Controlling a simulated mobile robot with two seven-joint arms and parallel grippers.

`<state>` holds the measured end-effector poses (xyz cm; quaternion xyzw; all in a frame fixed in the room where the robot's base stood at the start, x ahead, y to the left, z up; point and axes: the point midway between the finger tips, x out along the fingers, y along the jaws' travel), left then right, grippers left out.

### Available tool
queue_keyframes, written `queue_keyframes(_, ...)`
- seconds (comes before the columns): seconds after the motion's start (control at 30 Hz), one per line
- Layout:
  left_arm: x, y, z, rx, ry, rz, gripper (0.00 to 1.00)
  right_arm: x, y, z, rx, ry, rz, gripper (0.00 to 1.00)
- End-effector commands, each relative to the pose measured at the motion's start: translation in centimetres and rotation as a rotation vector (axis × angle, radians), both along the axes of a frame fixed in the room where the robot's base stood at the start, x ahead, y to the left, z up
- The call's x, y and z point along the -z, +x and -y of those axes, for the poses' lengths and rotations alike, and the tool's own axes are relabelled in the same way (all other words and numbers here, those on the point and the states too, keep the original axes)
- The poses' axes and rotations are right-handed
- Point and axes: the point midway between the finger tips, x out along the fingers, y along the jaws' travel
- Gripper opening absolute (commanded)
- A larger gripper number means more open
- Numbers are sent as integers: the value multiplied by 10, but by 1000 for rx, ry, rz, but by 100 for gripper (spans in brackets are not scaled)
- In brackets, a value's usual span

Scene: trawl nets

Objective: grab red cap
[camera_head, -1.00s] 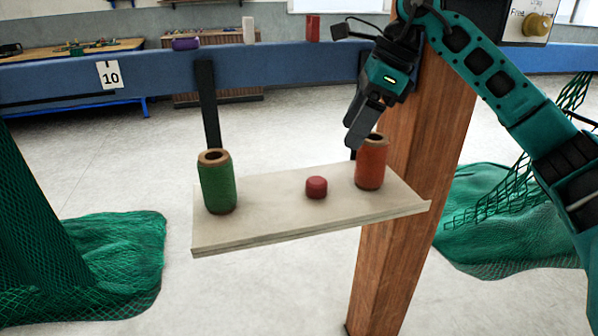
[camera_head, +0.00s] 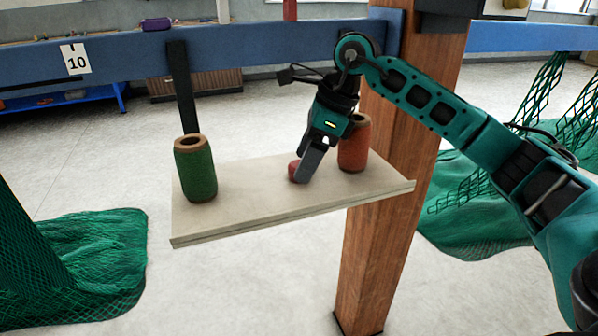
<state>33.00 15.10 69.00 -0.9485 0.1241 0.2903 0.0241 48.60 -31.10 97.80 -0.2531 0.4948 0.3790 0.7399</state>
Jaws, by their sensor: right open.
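The red cap (camera_head: 293,171) is a small round red piece standing on a pale shelf board (camera_head: 245,206). My right gripper (camera_head: 303,176) is open, pointing down at the cap. Its dark fingers are in front of the cap's right part and hide it. I cannot tell whether the fingers touch the cap or the board. My left gripper is not in view.
A green spool (camera_head: 196,170) stands on the board's left end. A red-orange spool (camera_head: 354,146) stands close behind and right of my right gripper. A wooden post (camera_head: 378,240) rises at the board's right. Green nets (camera_head: 85,265) lie on the floor.

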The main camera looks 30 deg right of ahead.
Motion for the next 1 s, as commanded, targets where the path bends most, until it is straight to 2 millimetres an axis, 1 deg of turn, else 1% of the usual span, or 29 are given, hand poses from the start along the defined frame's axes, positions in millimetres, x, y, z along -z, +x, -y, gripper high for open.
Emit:
queue_keyframes(0.03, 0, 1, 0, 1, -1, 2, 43, 9, 2, -3, -1, 0, -2, 74)
queue_keyframes(0.1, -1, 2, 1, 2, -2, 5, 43, 14, 3, -4, 0, 1, -1, 74)
queue_keyframes(0.3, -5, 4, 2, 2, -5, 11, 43, 14, 4, -4, 0, -1, 1, 74)
queue_keyframes(0.33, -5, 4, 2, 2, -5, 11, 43, 14, 4, -4, 0, -1, 1, 72)
queue_keyframes(0.93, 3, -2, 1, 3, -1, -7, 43, 13, 4, -4, 1, 0, 1, 14)
queue_keyframes(1.0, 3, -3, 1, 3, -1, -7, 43, 13, 4, -4, 0, 0, 1, 14)
